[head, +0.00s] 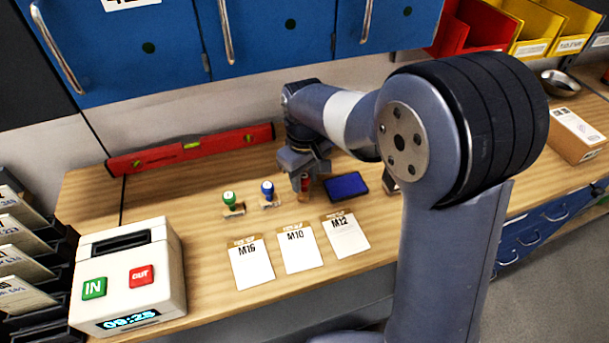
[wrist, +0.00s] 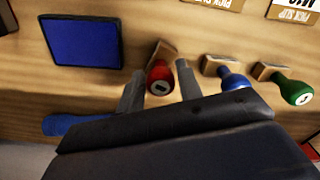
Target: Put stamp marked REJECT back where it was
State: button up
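A stamp with a red knob (wrist: 160,76) and wooden base is between the two fingers of my gripper (wrist: 160,80) in the wrist view. The fingers are apart, with a narrow gap showing on each side of the knob, so my gripper looks open around it. In the head view my gripper (head: 304,176) points down over the red stamp (head: 305,185), which appears to stand on the bench and is partly hidden. The mark on its knob is too small to read. A blue-knobbed stamp (head: 267,188) and a green-knobbed stamp (head: 230,199) stand to its left.
A blue ink pad (head: 346,186) lies just right of the red stamp. Slips M16 (head: 251,264), M10 (head: 299,248) and M12 (head: 345,236) lie in front. A red level (head: 190,150) lies behind; a time clock (head: 130,275) stands at left.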

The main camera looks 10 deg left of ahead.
aim_at(304, 176)
jog(key=shift+o, duration=1.3)
jog(key=shift+r, duration=0.1)
notch_tip(304, 176, up, 12)
jog(key=shift+r, duration=0.1)
